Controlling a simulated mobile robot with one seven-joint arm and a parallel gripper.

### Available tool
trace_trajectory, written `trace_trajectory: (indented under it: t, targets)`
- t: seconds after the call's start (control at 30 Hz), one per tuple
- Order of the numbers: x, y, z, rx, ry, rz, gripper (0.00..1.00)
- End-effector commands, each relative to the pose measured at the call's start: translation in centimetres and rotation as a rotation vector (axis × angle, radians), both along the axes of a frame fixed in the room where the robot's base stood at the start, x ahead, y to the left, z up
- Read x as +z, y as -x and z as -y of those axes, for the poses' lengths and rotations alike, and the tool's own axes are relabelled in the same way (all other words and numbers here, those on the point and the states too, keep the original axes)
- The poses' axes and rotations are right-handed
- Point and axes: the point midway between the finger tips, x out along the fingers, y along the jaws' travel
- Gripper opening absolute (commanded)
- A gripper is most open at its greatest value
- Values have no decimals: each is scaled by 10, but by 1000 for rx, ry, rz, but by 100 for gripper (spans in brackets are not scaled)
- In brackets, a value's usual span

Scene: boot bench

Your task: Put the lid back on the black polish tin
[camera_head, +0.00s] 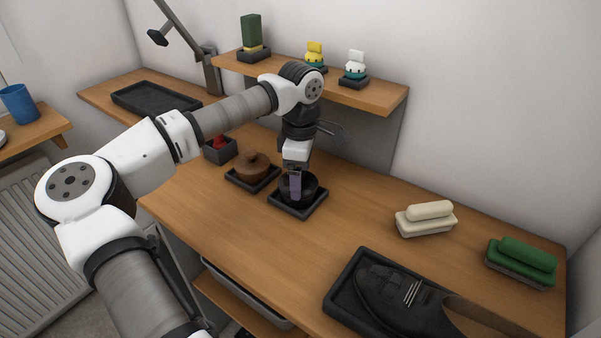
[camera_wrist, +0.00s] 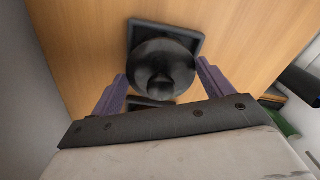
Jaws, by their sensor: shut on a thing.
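The black polish tin (camera_head: 309,191) stands in a small square black tray (camera_head: 300,211) on the bench. In the wrist view a round black lid with a central knob (camera_wrist: 161,65) lies between my gripper's fingers. My gripper (camera_head: 295,190) points down over the tin, its purple fingers shut on the lid at opposite sides; it also shows in the wrist view (camera_wrist: 162,72). The lid hides the tin's inside. Black on black, I cannot tell whether the lid touches the tin or hangs just above it.
A brown lidded tin (camera_head: 252,165) in its own tray stands close on the left, with a red item (camera_head: 219,143) in a dark holder beyond. A cream brush (camera_head: 426,218), a green brush (camera_head: 521,262) and a black shoe (camera_head: 400,298) lie right. A shelf (camera_head: 370,95) overhangs behind.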

Motion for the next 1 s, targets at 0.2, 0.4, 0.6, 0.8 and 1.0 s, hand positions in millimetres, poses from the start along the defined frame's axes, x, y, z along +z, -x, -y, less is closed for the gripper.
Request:
trace_trajectory:
  t: [0.2,0.4,0.6,0.8,1.0]
  targets:
    - [0,0,0,0,0,0,58]
    - [0,0,0,0,0,0,58]
    - [0,0,0,0,0,0,100]
    - [0,0,0,0,0,0,100]
    - [1,0,0,0,0,0,100]
